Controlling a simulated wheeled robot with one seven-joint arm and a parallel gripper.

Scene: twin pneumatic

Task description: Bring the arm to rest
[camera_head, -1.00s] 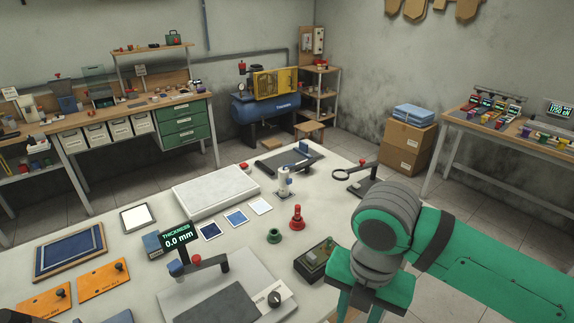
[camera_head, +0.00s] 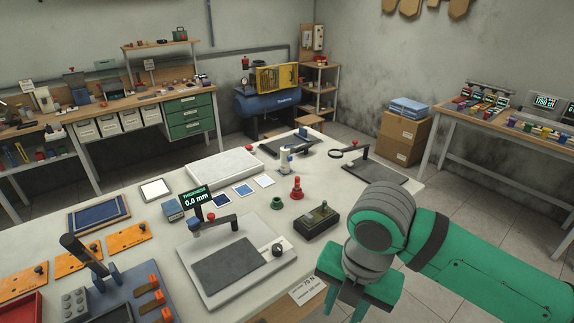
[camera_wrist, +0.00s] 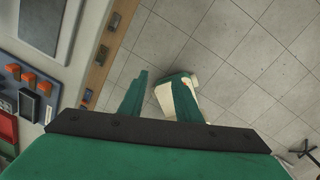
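My green arm reaches in from the right in the head view and bends down at its grey wrist joint. My gripper (camera_head: 345,304) points down, off the front right edge of the white-topped table (camera_head: 330,225). It also shows in the wrist view (camera_wrist: 160,98), where its two green fingers stand apart with nothing held between them. Grey tiled floor (camera_wrist: 250,50) lies below it. A green and whitish part shows behind the right finger; I cannot tell what it is.
The thickness gauge (camera_head: 232,250), a dark box (camera_head: 318,222), a red-knobbed piece (camera_head: 297,188) and a magnifier stand (camera_head: 375,172) are on the table. An orange-handled rack (camera_head: 120,290) is at its front left. Floor right of the table is open.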

